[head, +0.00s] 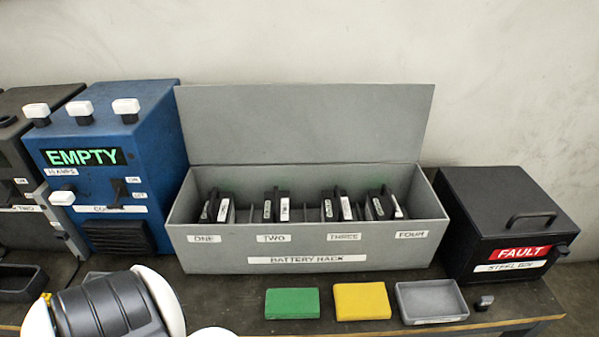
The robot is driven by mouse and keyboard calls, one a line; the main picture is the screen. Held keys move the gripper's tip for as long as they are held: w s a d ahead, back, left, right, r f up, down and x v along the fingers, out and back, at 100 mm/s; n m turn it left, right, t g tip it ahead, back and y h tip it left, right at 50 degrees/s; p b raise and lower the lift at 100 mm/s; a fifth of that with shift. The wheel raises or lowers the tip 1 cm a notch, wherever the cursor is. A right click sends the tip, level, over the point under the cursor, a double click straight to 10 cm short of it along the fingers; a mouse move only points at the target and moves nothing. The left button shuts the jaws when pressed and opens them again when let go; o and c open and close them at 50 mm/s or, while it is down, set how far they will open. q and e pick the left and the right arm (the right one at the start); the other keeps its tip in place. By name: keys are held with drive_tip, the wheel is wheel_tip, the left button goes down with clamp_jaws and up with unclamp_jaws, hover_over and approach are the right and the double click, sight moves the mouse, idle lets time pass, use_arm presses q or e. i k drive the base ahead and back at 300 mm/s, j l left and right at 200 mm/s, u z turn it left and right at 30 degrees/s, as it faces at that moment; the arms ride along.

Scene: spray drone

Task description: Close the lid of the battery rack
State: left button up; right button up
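The grey battery rack (212,257) stands on the bench against the wall, labelled BATTERY RACK on its front. Its grey lid (305,122) is open, standing up and tilted back from the rear edge. Inside are black batteries with white tags, in slots labelled ONE, TWO, THREE and FOUR. Part of my own arm shows at the lower left. Neither gripper is in view.
A blue box (160,150) with an EMPTY display stands left of the rack. A black steel box (490,215) marked FAULT stands right. A green block (292,303), a yellow block (362,301) and a grey tray (431,283) lie in front. Clear air is above the rack.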

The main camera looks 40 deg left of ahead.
sight(293, 122)
drive_tip(key=i+u, duration=0.1)
drive_tip(key=u, duration=0.65)
drive_tip(key=i+l+u, duration=0.15)
drive_tip(key=u, duration=0.6)
drive_tip(key=i+l, duration=0.05)
drive_tip(key=l, duration=0.05)
